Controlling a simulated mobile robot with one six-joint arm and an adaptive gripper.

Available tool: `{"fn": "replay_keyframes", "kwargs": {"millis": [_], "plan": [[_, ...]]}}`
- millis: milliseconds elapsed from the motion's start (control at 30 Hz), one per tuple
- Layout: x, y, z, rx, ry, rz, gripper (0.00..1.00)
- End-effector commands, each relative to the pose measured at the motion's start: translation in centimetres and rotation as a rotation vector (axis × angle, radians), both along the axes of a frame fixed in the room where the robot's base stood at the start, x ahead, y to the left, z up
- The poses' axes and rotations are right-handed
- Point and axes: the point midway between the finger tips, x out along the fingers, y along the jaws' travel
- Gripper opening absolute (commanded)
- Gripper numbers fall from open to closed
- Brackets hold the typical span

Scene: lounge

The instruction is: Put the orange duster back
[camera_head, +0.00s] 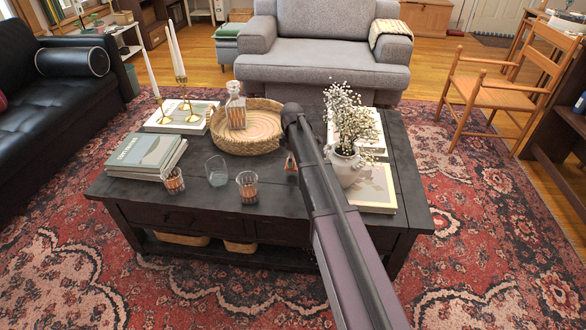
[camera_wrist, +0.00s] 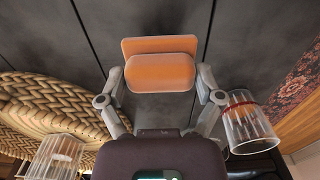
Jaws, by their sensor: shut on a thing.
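The orange duster (camera_wrist: 160,72) is a rounded orange block with a flat orange plate behind it. In the wrist view it sits between the two fingers of my gripper (camera_wrist: 161,78), which is shut on it. It appears over the dark top of the coffee table (camera_head: 235,212); I cannot tell whether it touches it. In the head view my arm reaches over the table and hides most of the gripper. A small orange patch, apparently the duster (camera_head: 291,165), shows just left of the arm.
A round wicker tray (camera_head: 270,146) holds a glass decanter (camera_head: 236,108). Glasses (camera_head: 218,172) stand near the front, one close beside my gripper (camera_wrist: 248,122). Books (camera_head: 147,155), candlesticks (camera_head: 183,95) and a flower vase (camera_head: 345,165) surround the space.

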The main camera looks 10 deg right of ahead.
Motion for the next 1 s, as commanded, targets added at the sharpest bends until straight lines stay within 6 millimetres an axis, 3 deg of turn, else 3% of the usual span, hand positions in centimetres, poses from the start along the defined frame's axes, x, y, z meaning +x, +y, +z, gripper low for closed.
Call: {"fn": "replay_keyframes", "kwargs": {"millis": [267, 700, 1000], "plan": [[0.0, -0.1, -0.2, 0.0, 0.0, -0.001, 0.46], [0.0, -0.1, -3.3, 0.0, 0.0, -0.001, 0.46], [0.0, -0.1, -3.7, 0.0, 0.0, -0.002, 0.46]]}}
